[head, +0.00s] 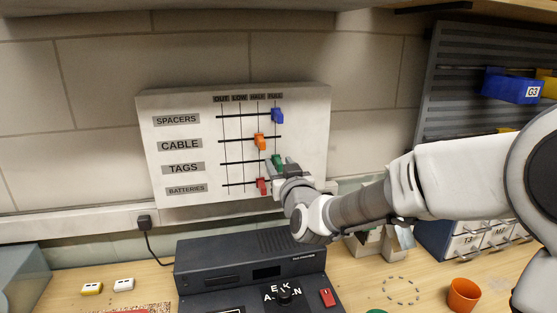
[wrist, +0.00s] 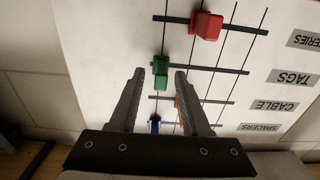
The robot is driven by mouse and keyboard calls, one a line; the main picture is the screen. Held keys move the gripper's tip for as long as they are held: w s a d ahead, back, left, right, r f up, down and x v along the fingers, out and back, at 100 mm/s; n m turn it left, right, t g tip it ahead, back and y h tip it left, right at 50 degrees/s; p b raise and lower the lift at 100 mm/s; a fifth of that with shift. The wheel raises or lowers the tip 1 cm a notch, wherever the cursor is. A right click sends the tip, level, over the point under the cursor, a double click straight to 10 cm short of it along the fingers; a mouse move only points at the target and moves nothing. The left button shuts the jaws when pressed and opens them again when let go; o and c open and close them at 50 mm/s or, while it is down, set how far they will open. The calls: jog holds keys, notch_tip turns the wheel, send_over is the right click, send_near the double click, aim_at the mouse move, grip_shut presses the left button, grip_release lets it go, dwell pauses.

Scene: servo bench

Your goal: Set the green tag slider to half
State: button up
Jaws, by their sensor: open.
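The white slider board (head: 310,110) hangs on the wall, with column labels OUT, LOW, HALF and FULL. The green slider (head: 277,160) sits on the TAGS row in line with the FULL column, partly hidden by my gripper in the head view. My gripper (head: 283,168) is open and empty, close in front of the board. In the wrist view, the board appears upside down, and the green slider (wrist: 161,72) shows between the two fingertips (wrist: 160,73). I cannot tell whether the fingers reach around it in depth.
The orange slider (head: 259,142) on CABLE and red slider (head: 262,187) on BATTERIES stand near HALF. The blue slider (head: 277,115) on SPACERS is at FULL. A dark device (head: 250,255) stands on the bench below, with an orange cup (head: 463,295) at right.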

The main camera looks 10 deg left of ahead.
jog(key=shift+w+a, duration=0.1)
jog(key=shift+w, duration=0.05)
grip_shut()
dwell(0.4)
dwell(1.1)
